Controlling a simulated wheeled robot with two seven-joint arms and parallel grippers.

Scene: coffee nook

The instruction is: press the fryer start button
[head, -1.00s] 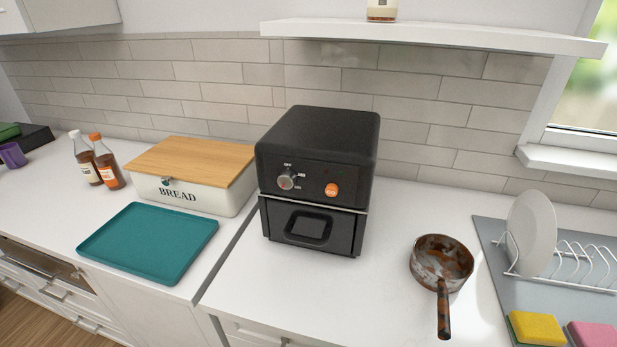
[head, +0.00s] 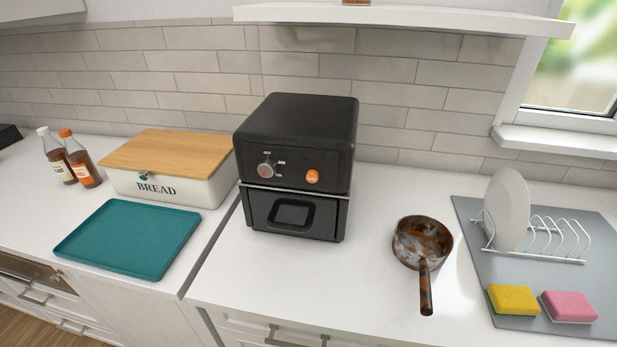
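The black air fryer (head: 297,165) stands upright on the white counter in the middle of the head view. Its upper front panel carries a round orange start button (head: 313,177) on the right and a silver knob (head: 267,169) on the left. Its drawer (head: 291,214), with a black handle, is closed below the panel. Nothing covers the button. Neither of my grippers shows in the head view.
A white bread box (head: 165,186) with a wooden lid and a teal tray (head: 130,238) lie left of the fryer. A rusty saucepan (head: 423,243) stands to its right, handle toward the front. A dish rack (head: 540,242) is further right. Counter before the fryer is clear.

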